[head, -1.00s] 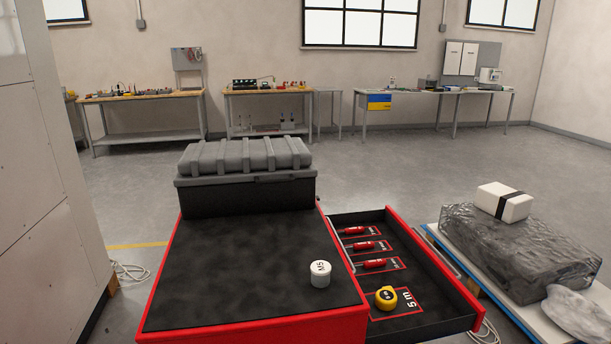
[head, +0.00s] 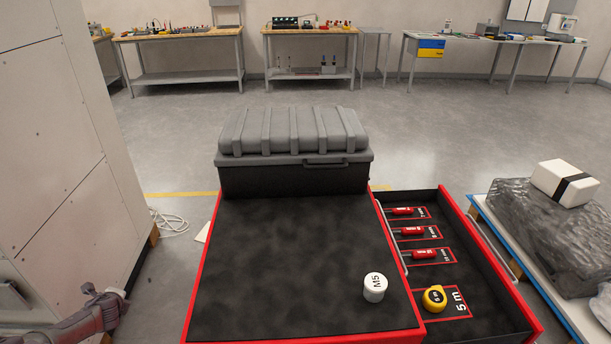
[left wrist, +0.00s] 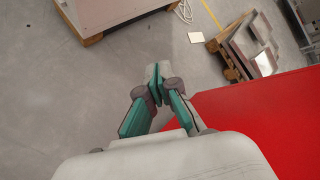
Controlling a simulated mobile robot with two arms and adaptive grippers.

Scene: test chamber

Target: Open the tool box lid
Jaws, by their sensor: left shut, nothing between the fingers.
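The tool box (head: 293,179) stands at the back of the black-topped red cabinet in the head view. Its body is black and its ribbed grey lid (head: 292,131) is down and closed. A handle (head: 325,163) shows on the front, right of centre. My left gripper (head: 104,294) is low at the left edge of the head view, beside the cabinet and well short of the tool box. In the left wrist view its fingers (left wrist: 158,82) are together and empty, above the floor by the cabinet's red side (left wrist: 265,115). My right gripper is not in view.
An open drawer (head: 488,291) at the right holds red-handled tools and a yellow tape measure (head: 434,298). A tall pale cabinet (head: 62,150) stands at the left.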

